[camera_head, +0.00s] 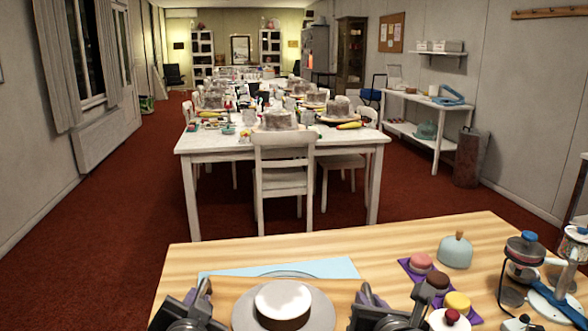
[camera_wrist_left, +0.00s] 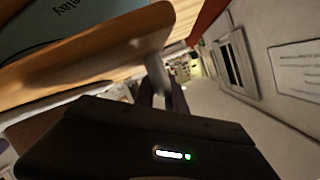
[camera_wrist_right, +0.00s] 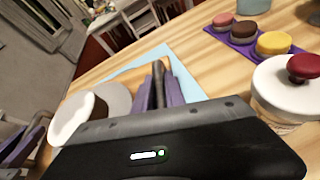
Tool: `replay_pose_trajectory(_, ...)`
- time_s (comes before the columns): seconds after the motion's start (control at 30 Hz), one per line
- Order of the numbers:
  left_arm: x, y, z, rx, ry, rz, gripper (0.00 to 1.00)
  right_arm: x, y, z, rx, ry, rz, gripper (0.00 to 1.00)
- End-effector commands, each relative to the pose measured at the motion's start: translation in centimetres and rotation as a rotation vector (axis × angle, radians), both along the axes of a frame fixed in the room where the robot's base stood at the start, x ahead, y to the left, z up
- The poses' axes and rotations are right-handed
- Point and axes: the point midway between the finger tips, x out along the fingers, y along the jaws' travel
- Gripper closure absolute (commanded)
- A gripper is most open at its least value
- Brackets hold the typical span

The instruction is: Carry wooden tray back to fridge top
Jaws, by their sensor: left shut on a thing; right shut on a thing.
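The wooden tray (camera_head: 222,288) lies low at the front of the head view, between my two grippers. A grey round plate (camera_head: 242,312) with a dark-sided, white-topped cake (camera_head: 283,300) is on it. My left gripper (camera_head: 203,290) is shut on the tray's left side. My right gripper (camera_head: 369,294) is shut on its right side; in the right wrist view its purple fingers (camera_wrist_right: 158,85) close around a narrow brown piece. The tray's near edge is cut off by the frame. I cannot make out a fridge top for certain.
A light blue mat (camera_head: 335,267) lies on the wooden worktop (camera_head: 420,236) just beyond the tray. To the right are a purple strip (camera_head: 412,268) with small round cakes, a pale teal dome (camera_head: 456,252) and stands. A long white table (camera_head: 235,143) with chairs stands beyond, over red carpet.

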Motion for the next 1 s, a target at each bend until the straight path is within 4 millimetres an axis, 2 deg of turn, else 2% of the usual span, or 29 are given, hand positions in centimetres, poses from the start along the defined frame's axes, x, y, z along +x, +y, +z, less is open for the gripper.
replay_pose_trajectory(0.2,-0.9,-0.1,0.5,0.001,-0.003,-0.003,1.00,-1.0,0.0,0.5,0.000,-0.003,0.002,1.00)
replay_pose_trajectory(0.67,-1.0,-0.1,0.9,0.001,-0.002,-0.002,1.00,-1.0,0.1,0.9,0.000,-0.002,0.002,1.00)
replay_pose_trajectory(0.87,-1.0,-0.1,3.1,0.001,-0.002,-0.002,1.00,-1.0,0.1,3.1,0.001,-0.002,0.001,1.00)
replay_pose_trajectory(1.0,-1.0,-0.1,6.0,0.001,-0.002,-0.002,1.00,-1.0,0.1,5.9,0.001,-0.002,0.001,1.00)
